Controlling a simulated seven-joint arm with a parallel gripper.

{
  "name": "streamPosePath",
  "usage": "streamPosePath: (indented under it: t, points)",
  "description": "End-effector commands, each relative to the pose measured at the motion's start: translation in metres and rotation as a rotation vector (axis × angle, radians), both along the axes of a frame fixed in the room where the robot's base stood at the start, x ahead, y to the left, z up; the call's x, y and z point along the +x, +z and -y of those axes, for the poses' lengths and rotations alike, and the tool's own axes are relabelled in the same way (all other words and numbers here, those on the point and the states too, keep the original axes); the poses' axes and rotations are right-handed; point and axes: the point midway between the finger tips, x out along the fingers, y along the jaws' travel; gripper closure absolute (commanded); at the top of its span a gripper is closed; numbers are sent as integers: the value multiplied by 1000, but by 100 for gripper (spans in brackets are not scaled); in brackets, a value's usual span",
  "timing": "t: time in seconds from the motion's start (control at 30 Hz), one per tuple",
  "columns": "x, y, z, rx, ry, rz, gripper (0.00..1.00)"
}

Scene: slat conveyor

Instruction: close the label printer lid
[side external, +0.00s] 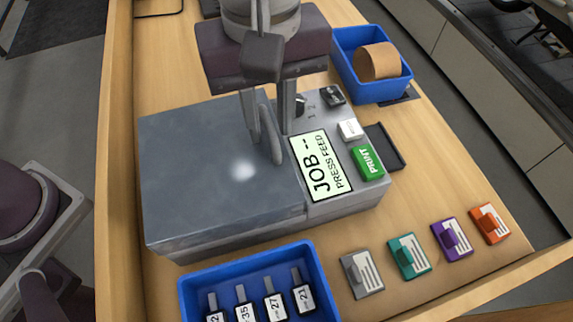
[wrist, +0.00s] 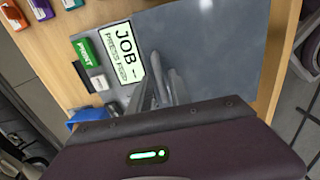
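The label printer (side external: 215,240) is a grey box on the wooden bench. Its broad flat grey lid (side external: 190,165) lies down over the left part of the body, and I cannot tell whether a small gap is left under it. A grey curved handle (side external: 271,140) stands at the lid's right side, beside the screen. My gripper (side external: 269,135) points down at this handle, its two fingers apart on either side of it. The lid also shows in the wrist view (wrist: 225,40), where the fingers (wrist: 160,90) overlap the handle and contact is unclear.
The green screen (side external: 321,165) reads "JOB -- PRESS FEED", beside a green PRINT button (side external: 367,162). A blue bin (side external: 346,45) holding a brown roll (side external: 378,62) stands behind. A blue tray (side external: 190,290) of labelled tags and several coloured cartridges (side external: 408,256) stand in front.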

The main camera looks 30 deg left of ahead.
Motion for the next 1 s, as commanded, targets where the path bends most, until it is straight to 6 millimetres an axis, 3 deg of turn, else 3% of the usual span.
streamPosePath:
  t: [0.5,1.0]
  points:
    - [0,53,0,-2,0,2,76]
    - [0,58,-1,-2,0,2,76]
